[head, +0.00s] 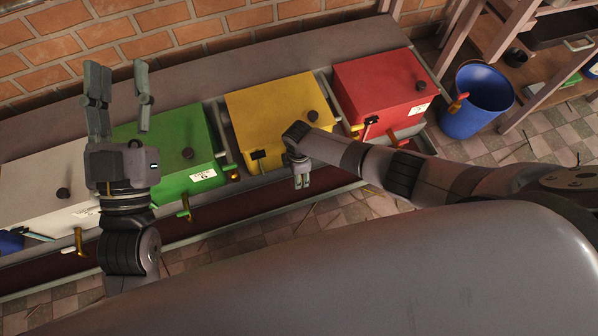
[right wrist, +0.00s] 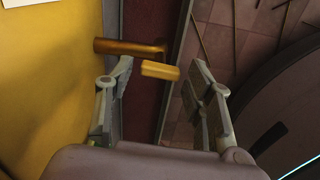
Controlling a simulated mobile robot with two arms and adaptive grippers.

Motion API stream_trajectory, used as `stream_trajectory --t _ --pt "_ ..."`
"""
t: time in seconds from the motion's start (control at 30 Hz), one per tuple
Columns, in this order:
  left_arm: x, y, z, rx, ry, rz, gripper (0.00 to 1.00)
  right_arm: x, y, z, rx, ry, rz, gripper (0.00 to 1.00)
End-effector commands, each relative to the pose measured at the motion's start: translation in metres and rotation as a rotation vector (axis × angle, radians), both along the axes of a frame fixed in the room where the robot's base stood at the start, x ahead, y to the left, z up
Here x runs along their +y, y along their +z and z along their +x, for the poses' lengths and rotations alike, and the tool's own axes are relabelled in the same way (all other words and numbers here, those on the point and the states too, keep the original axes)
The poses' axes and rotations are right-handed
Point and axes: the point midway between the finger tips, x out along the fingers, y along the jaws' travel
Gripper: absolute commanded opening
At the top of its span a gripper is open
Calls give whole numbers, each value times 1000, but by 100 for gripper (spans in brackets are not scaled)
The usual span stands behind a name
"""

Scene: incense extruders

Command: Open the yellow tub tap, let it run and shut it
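The yellow tub (head: 268,106) stands on the bench between the green and red tubs. In the right wrist view its yellow side (right wrist: 55,85) fills the left. A brass tap (right wrist: 125,47) sticks out there, with a yellow handle (right wrist: 160,71) beside it. My right gripper (head: 301,182) is at the tub's front edge and hides the tap in the head view. In the right wrist view my right gripper (right wrist: 158,78) is open, with the handle between its fingertips and no clear contact. No flow shows. My left gripper (head: 119,82) is open and empty, raised over the bench at the left.
A green tub (head: 172,140), a red tub (head: 380,85) and a white tub (head: 40,190) share the bench (head: 230,65), each with a tap in front. A blue bucket (head: 478,105) stands on the tiled floor at right. A brick wall is behind.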

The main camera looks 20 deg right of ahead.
Motion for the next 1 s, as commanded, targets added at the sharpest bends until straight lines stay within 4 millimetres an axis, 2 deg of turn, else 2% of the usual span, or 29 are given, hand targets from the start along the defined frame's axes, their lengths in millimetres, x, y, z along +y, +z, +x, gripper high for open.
stream_trajectory --t 0.47,0.67,1.0 --pt "1 1 0 -1 0 1 40 -1 5 0 0 0 -1 55" --pt "0 0 0 -1 0 0 40 -1 31 1 -3 1 -1 55" --pt "0 0 0 -1 0 0 40 -1 96 1 -3 0 -1 55"
